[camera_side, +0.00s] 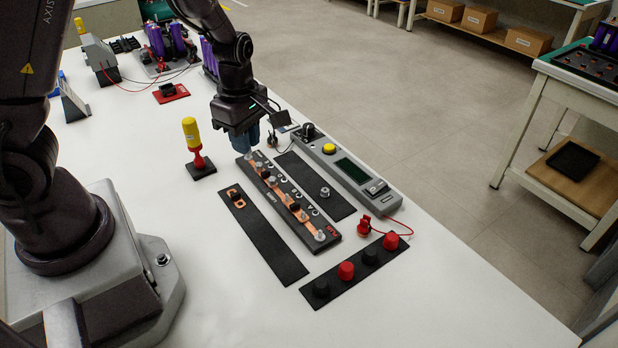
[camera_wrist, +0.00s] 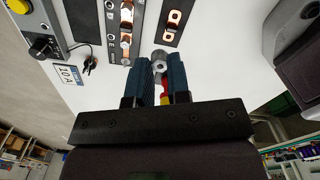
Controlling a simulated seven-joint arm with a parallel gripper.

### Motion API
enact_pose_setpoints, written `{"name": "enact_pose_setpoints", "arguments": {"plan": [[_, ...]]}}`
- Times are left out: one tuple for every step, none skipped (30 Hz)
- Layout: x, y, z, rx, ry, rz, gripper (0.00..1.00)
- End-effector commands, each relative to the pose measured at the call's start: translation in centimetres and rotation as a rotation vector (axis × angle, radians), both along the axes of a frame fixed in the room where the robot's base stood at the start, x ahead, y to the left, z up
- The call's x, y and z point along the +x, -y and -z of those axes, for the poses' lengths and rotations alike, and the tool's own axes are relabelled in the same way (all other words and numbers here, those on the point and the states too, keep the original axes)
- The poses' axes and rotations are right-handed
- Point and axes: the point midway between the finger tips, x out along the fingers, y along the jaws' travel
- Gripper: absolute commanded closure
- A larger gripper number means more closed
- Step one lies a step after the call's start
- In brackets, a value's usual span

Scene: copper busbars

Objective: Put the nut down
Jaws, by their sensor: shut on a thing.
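My gripper (camera_side: 246,150) is low near the far end of the black board (camera_side: 318,248) that carries the copper busbars (camera_side: 291,203). In the wrist view my blue fingers (camera_wrist: 160,68) are shut on a silver nut (camera_wrist: 160,61), held at their tips. In the side view the held nut is hidden or too small to make out. I cannot tell whether it touches anything. Another silver nut (camera_side: 324,192) sits on the right black mat (camera_side: 338,209). The left black mat (camera_side: 268,240) has a short copper busbar (camera_side: 236,196) at its far end.
A yellow-and-red tool (camera_side: 191,135) stands upright in a black base left of my gripper. A grey meter box (camera_side: 350,172) lies to the right. A front strip holds red and black caps (camera_side: 346,270). The white table's front right is clear.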

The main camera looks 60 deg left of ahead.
Motion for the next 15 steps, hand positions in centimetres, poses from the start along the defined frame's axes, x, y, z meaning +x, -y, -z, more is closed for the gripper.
{"name": "enact_pose_setpoints", "arguments": {"plan": [[0.5,-0.2,0.2,0.002,0.0,-0.015,1.0],[0.9,-0.3,0.4,0.003,0.001,-0.021,1.0],[1.6,-0.4,0.8,0.003,0.0,-0.024,1.0],[2.2,-0.6,1.1,0.002,-0.001,-0.025,1.0],[2.9,-0.7,1.4,0.003,0.0,-0.024,1.0],[3.8,-1.0,1.9,0.003,-0.001,-0.023,1.0],[4.6,-1.1,2.2,0.002,-0.002,-0.022,1.0],[5.3,-1.3,2.6,0.003,-0.001,-0.022,1.0],[6.3,-1.5,3.0,0.003,0.0,-0.022,1.0],[7.0,-1.6,3.4,0.001,-0.002,-0.021,1.0],[7.7,-1.8,3.6,0.002,-0.001,-0.02,1.0],[8.7,-2.0,4.1,0.002,0.0,-0.02,1.0],[9.2,-2.1,4.5,0.001,-0.002,-0.02,1.0],[9.6,-2.2,5.3,0.002,-0.004,-0.02,1.0],[10.2,-2.4,6.1,0.001,-0.004,-0.02,1.0]]}}
